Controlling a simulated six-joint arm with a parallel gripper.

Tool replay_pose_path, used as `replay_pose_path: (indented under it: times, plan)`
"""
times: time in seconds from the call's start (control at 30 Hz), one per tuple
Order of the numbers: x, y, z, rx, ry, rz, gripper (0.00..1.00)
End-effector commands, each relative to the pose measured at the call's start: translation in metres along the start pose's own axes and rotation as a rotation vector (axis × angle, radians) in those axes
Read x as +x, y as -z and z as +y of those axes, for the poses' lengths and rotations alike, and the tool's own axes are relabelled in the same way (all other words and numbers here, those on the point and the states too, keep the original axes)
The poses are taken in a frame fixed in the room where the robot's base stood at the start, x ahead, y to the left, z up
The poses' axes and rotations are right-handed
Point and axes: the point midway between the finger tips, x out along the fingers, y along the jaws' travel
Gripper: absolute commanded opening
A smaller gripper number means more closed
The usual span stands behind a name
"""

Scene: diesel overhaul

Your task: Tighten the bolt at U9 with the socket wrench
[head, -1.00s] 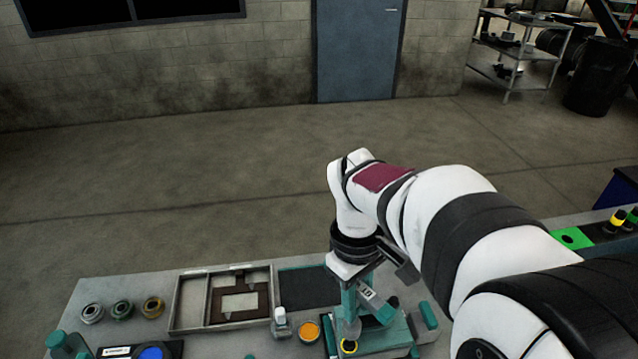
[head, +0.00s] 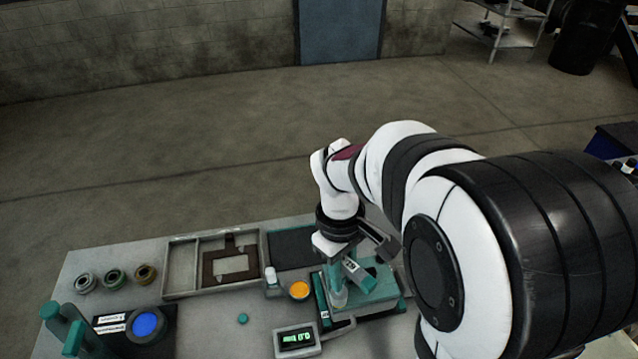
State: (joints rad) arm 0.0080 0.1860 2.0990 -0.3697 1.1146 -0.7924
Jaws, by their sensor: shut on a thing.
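My gripper (head: 341,262) points down over the teal block (head: 372,280) at the right of the bench. A small tilted label (head: 352,268) shows beside the tool, too small to read surely. The bolt at U9 is not visible, hidden by the tool and gripper or too small to tell.
The grey bench (head: 215,325) holds a display box (head: 297,340), an orange-topped round part (head: 299,290), a white-capped bottle (head: 271,279), a divided tray (head: 181,268), several rings (head: 115,279) and a blue disc (head: 146,325). A dark mat (head: 290,247) lies behind the block.

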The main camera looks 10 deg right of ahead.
Motion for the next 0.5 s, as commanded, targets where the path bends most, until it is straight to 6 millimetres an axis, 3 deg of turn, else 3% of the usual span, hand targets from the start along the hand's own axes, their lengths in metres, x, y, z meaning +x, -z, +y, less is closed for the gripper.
replay_pose_path:
  times: [0.07,0.17,0.5]
  plan:
    - [0.0006,0.0002,0.0000,0.013,0.001,0.001,0.00]
    - [0.0008,0.0008,0.0004,0.225,0.024,0.001,0.00]
    - [0.0015,0.0037,0.0005,1.415,0.155,0.005,0.00]
